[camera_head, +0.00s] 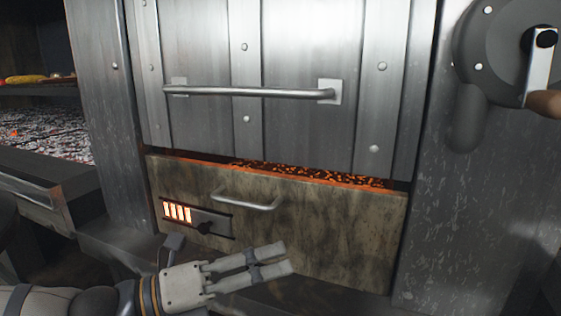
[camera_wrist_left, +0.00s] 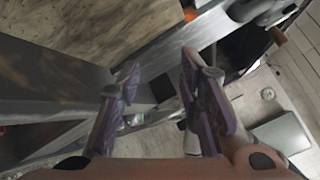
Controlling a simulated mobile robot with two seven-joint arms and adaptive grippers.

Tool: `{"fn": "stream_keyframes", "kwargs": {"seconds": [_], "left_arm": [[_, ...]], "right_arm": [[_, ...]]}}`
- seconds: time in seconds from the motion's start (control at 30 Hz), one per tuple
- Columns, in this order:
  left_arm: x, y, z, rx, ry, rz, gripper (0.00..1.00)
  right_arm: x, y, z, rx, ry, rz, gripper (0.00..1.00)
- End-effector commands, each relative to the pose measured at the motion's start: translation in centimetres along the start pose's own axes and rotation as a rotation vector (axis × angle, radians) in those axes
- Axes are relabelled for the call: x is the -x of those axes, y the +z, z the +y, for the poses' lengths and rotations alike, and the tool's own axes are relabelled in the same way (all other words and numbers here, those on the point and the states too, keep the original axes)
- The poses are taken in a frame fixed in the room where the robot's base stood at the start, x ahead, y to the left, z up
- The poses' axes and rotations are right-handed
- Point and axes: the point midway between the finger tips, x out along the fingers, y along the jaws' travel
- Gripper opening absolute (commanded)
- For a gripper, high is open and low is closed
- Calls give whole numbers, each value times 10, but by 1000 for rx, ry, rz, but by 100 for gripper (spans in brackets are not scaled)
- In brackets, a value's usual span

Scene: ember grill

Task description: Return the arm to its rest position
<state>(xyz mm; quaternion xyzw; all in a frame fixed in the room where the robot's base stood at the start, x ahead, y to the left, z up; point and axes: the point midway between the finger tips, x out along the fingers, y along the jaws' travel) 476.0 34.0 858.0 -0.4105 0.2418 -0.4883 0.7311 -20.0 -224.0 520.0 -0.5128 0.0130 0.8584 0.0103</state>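My left arm comes in from the lower left of the head view. Its left gripper (camera_head: 285,257) is in front of the lower part of the drawer (camera_head: 330,232), below the drawer's handle (camera_head: 246,202), and appears apart from the handle. In the left wrist view the two fingers of the left gripper (camera_wrist_left: 160,68) are spread with nothing between them. The wooden-looking panel (camera_wrist_left: 80,22) at the top left of that view looks like the drawer front. My right gripper shows in neither view.
A metal door (camera_head: 285,130) with a long bar handle (camera_head: 250,92) stands above the drawer. Glowing embers (camera_head: 310,175) show in the gap between them. A crank wheel (camera_head: 495,50) is at upper right. A grill bed of coals (camera_head: 45,135) lies at left.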

Motion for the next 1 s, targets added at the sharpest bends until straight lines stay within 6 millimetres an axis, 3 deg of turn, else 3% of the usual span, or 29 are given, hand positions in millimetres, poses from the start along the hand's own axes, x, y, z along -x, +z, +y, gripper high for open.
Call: {"fn": "stream_keyframes", "kwargs": {"seconds": [0.03,0.1,0.17,0.23,0.3,0.37,0.43,0.5,0.6,0.7,0.8,1.0], "left_arm": [[-8,-45,3,-66,33,125,33],[-6,-114,15,-178,72,312,33],[5,-172,23,-287,85,481,33],[29,-237,28,-432,72,686,33],[65,-296,30,-598,24,899,33],[105,-339,31,-762,-51,1087,33],[162,-376,30,-982,-187,1307,33],[221,-396,27,-1218,-379,1508,33],[292,-393,24,-1541,-707,1716,33],[333,-378,22,-1774,-1003,1813,33],[349,-370,21,-1870,-1156,1833,33],[350,-370,21,-1879,-1173,1832,33]], "right_arm": [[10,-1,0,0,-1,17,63],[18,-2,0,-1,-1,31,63],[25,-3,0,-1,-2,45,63],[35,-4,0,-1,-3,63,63],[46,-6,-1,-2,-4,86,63],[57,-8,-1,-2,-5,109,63],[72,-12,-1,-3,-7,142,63],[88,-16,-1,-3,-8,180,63],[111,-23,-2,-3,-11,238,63],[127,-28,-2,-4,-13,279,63],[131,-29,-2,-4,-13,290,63],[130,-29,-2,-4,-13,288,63]]}}
